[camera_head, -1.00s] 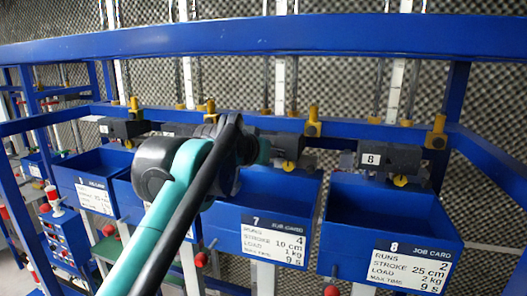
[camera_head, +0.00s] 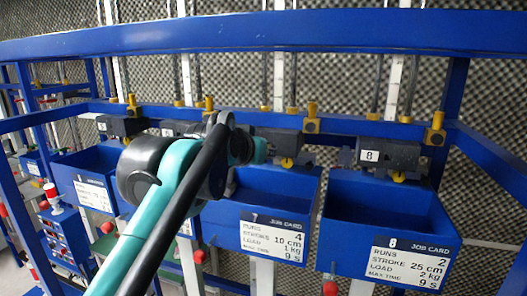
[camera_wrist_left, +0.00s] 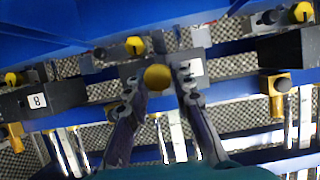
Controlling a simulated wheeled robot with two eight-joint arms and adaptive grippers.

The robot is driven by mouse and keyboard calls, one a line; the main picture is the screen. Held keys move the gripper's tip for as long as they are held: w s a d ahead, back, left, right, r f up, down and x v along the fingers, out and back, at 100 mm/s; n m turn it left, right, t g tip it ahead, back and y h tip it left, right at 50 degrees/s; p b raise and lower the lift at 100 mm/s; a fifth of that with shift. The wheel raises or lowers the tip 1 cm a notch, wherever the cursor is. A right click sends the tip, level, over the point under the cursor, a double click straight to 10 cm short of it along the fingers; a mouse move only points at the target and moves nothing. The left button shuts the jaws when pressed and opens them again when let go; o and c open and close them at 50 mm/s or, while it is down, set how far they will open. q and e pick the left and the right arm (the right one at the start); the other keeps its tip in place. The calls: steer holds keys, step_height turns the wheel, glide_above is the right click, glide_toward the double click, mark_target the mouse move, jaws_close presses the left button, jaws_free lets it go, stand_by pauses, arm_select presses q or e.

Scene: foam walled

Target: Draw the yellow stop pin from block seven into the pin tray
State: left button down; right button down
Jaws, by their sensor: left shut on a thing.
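Block seven (camera_head: 282,141) hangs on the blue rail above the open blue box with job card 7 (camera_head: 262,187). My left gripper (camera_head: 262,151) is at the left part of this block in the head view; its wrist hides the fingertips. In the left wrist view my left gripper (camera_wrist_left: 161,80) is shut on a round, dull-yellow pin head (camera_wrist_left: 158,77) in front of the block's face. I cannot tell whether the pin's shaft is in the block. A separate yellow knob (camera_wrist_left: 135,45) sits at the block's edge. No box is labelled as the pin tray. My right gripper is not in view.
Block eight (camera_head: 388,157) and its blue box (camera_head: 390,215) stand to the right. Yellow rail fittings (camera_head: 312,126) stick up between the blocks. A blue beam (camera_head: 300,32) crosses above, and a blue post (camera_head: 450,110) stands at the right.

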arm_select(q)
steer(key=s+a, duration=0.3)
steer(key=s, duration=0.8)
steer(key=shift+a, duration=0.3)
stand_by(1.5)
stand_by(0.4)
